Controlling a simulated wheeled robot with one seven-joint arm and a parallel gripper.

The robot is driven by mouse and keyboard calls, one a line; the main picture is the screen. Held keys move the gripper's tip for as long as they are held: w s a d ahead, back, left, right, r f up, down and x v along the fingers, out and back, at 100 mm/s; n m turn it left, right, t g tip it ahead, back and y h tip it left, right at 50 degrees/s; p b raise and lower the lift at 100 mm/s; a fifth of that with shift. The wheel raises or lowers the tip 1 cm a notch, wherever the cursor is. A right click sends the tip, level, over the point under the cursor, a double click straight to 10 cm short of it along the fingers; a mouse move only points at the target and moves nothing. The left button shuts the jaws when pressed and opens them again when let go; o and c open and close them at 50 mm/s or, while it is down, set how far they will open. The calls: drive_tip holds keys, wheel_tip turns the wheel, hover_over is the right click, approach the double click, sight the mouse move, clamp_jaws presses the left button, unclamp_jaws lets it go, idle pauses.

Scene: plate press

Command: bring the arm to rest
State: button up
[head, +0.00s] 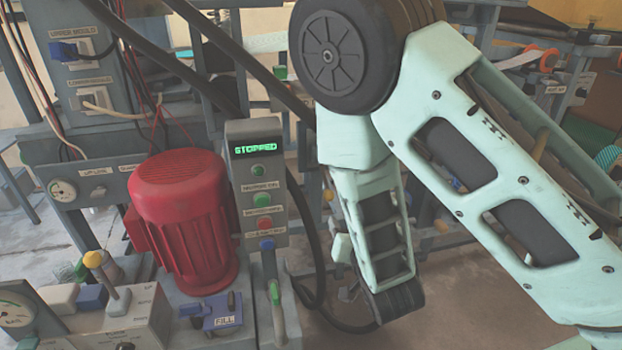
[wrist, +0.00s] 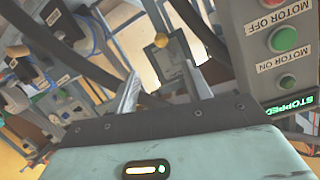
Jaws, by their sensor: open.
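My arm (head: 480,170) fills the right half of the head view, bent at a large dark round joint. A pale green link (head: 370,220) hangs down from that joint to a dark end near the lower middle. I cannot make out the fingers in the head view. In the wrist view my gripper (wrist: 160,72) shows two grey fingers spread apart. Nothing is seen held between them. The control panel (head: 257,185) stands left of the arm with a green display reading STOPPED. It also shows upside down at the right of the wrist view (wrist: 262,60).
A red motor (head: 187,220) stands left of the panel. A blue part marked FILL (head: 222,312) and a gauge box (head: 110,318) are at lower left. A black cable (head: 308,240) hangs beside the panel. Bare floor shows under the arm.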

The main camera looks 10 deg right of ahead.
drive_tip(key=s+a+r+n+g+y, duration=0.3)
drive_tip(key=s+a+n+g+y, duration=0.1)
drive_tip(key=s+a+g, duration=0.65)
drive_tip(key=s+d+r+n+g+h+p, duration=0.1)
drive_tip(key=s+d+r+n+g, duration=0.1)
drive_tip(key=s+r+n, duration=0.45)
drive_tip(key=s+d+r+n+g+h, duration=0.1)
drive_tip(key=s+d+r+g+h, duration=0.15)
drive_tip(key=s, duration=0.65)
wheel_tip(320, 180, up, 25)
drive_tip(key=p, duration=2.5)
drive_tip(key=shift+w+r+y, duration=0.2)
drive_tip(key=shift+y, duration=0.15)
drive_tip(key=shift+m, duration=0.25)
